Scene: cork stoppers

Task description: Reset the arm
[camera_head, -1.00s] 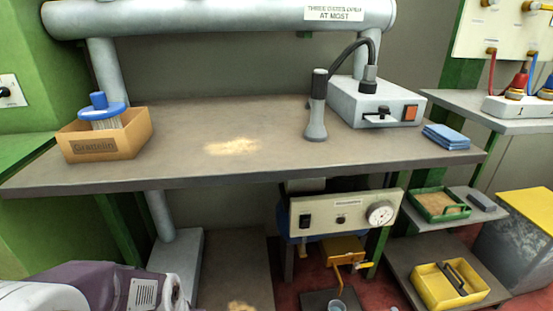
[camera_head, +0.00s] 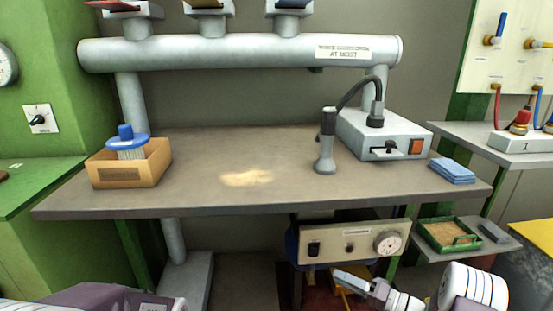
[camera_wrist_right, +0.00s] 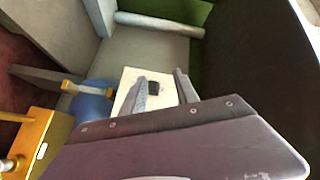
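My right gripper (camera_head: 345,281) is low at the bottom of the head view, in front of the cream control panel (camera_head: 352,243) under the bench. In the right wrist view its two fingers (camera_wrist_right: 161,84) stand apart with nothing held between them. The cream panel (camera_wrist_right: 150,82) shows behind them, with a dark knob in the gap. Part of my left arm shows at the bottom left of the head view, but my left gripper is out of the picture.
The bench (camera_head: 225,200) carries a cardboard box (camera_head: 125,171) with a blue-topped brush, a dust pile (camera_head: 247,178), a grey handheld tool (camera_head: 325,148), a control box (camera_head: 385,138) and folded blue cloths (camera_head: 452,171). A green tray (camera_head: 449,235) sits on a lower shelf at right.

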